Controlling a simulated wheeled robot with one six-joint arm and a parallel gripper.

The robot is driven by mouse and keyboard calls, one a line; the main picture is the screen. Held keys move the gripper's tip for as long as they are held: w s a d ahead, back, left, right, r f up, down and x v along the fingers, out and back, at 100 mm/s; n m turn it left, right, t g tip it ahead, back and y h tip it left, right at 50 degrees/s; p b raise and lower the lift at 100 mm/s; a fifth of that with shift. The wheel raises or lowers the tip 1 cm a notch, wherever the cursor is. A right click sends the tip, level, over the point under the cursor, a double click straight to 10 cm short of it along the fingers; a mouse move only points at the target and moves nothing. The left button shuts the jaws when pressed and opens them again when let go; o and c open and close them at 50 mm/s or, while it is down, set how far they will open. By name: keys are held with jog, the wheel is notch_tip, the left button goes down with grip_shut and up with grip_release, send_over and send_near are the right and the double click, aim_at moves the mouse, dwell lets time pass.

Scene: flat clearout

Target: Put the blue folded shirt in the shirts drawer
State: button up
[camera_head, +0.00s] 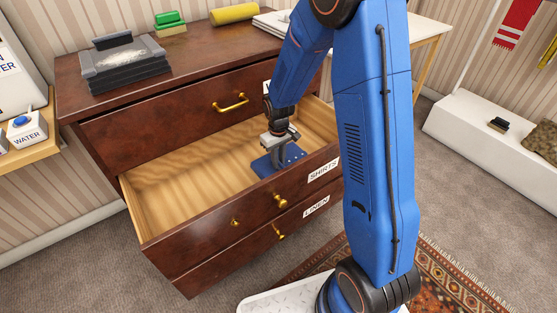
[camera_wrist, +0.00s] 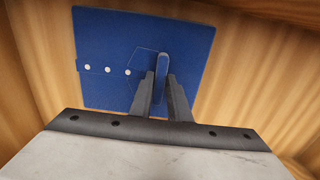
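The blue folded shirt (camera_head: 290,155) is inside the open shirts drawer (camera_head: 190,170), toward its right end. It is a flat blue square with a row of white buttons and a raised ridge, clear in the wrist view (camera_wrist: 100,45). My gripper (camera_head: 280,150) reaches down into the drawer. In the wrist view its two fingers (camera_wrist: 161,78) stand on either side of the ridge and appear shut on it. I cannot tell whether the shirt rests fully on the drawer floor. The drawer front carries a SHIRTS label.
The drawer above is shut, and the LINEN drawer (camera_head: 250,250) is below. The drawer's left part is empty. A WATER button box (camera_head: 27,130) stands at left.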

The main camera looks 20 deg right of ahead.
jog(key=shift+o, duration=1.3)
notch_tip(320, 180, up, 13)
jog(key=s+d+r+m+t, duration=0.2)
jog(key=s+d+r, duration=0.1)
jog(key=s+r, duration=1.05)
jog(key=s+d+r+t, duration=0.1)
jog(key=s, duration=0.8)
jog(key=s+d+r+m+t, duration=0.1)
jog(key=s+r, duration=0.1)
jog(key=s, duration=0.7)
jog(key=shift+s+d+m+t, duration=0.3)
jog(key=shift+s+t, duration=0.05)
jog(key=shift+t, duration=0.05)
jog(key=shift+r, duration=0.1)
